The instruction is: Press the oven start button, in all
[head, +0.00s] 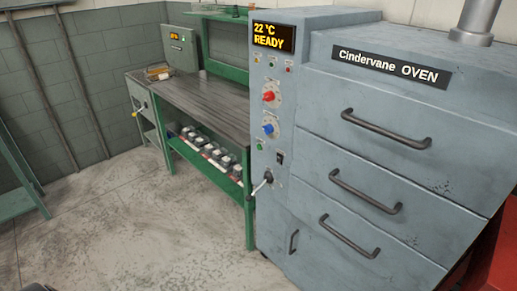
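The grey-blue Cindervane oven (345,135) fills the right half of the head view. Its display (273,37) reads "22 °C READY" in yellow. The control panel on its left front carries a red knob (268,97), a blue knob (268,129), a green button (259,143), a black switch (280,157) and several small buttons or lamps near the top. A lever with a white rod (262,186) sits lower on the panel. Labels are too small to read, so I cannot tell which control is the start button. Neither gripper is in view.
A green workbench (205,103) with a dark top stands left of the oven, with several small items on its lower shelf. The oven's drawers have protruding dark handles (385,130). A red object (500,255) is at the lower right. The concrete floor (130,225) in front is clear.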

